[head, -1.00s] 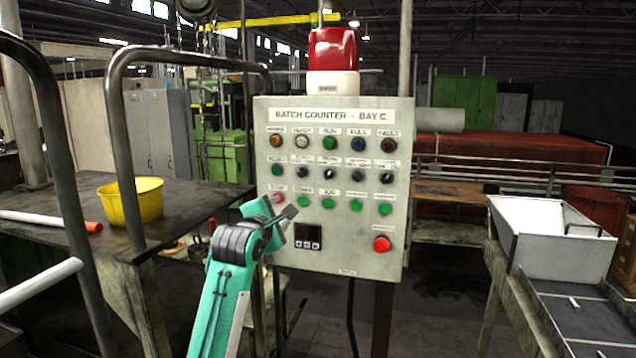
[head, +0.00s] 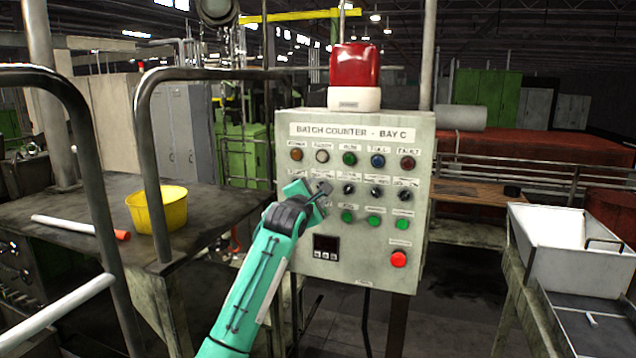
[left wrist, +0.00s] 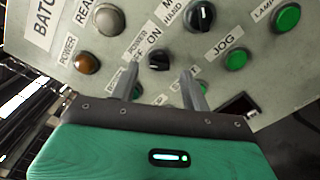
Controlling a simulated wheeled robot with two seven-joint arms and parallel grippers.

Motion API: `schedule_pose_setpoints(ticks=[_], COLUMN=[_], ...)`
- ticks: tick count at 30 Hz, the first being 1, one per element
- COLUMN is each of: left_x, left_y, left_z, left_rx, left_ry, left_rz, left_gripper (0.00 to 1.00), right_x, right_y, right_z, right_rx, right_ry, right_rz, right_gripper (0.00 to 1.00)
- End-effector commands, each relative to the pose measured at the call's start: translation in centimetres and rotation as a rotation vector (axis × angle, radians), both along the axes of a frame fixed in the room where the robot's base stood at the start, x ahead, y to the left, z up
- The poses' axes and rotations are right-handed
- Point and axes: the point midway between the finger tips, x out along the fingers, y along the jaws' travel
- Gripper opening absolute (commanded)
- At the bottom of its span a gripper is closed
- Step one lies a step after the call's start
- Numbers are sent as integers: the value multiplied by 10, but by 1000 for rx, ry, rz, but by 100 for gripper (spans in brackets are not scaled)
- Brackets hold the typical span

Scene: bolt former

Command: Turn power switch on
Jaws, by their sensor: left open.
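The grey control panel (head: 421,160) reads BATCH COUNTER - BAY C. The power switch (left wrist: 158,61) is a small black knob, labelled POWER with OFF and ON, in the left wrist view. Which way it points is unclear. My left gripper (left wrist: 160,74) is open, its fingers on either side of the knob in that view; I cannot tell whether they touch it. In the head view my left gripper (head: 322,193) is at the panel's left side and hides the switch. The amber power lamp (left wrist: 87,62) sits beside it and looks unlit. My right gripper is not in view.
Other black selector knobs (head: 376,193) and green buttons (head: 373,222) lie close right of and below the gripper. A red button (head: 399,258) is at lower right. A red beacon (head: 355,66) tops the panel. A metal rail (head: 152,150) and yellow bucket (head: 170,210) stand left.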

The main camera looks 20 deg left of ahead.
Motion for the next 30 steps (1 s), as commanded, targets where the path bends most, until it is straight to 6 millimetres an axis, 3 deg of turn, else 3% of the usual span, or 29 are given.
schedule_pose_setpoints(ticks=[7, 17, 18, 25, 30], left_x=[19, 22, 22, 22, 22], left_y=[0, 0, 0, 0, -1], left_z=[1, 0, 0, 0, 0], left_rx=[1, 1, 1, 1, 5], left_ry=[0, -2, -2, -1, -1], left_rz=[1, 1, 1, 0, 0], left_gripper=[47, 47, 45, 2, 2], right_x=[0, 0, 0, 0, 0], right_y=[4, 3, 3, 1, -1], right_z=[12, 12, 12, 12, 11], right_rx=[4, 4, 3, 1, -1], right_ry=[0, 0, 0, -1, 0], right_rz=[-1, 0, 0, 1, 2], right_gripper=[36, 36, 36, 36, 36])
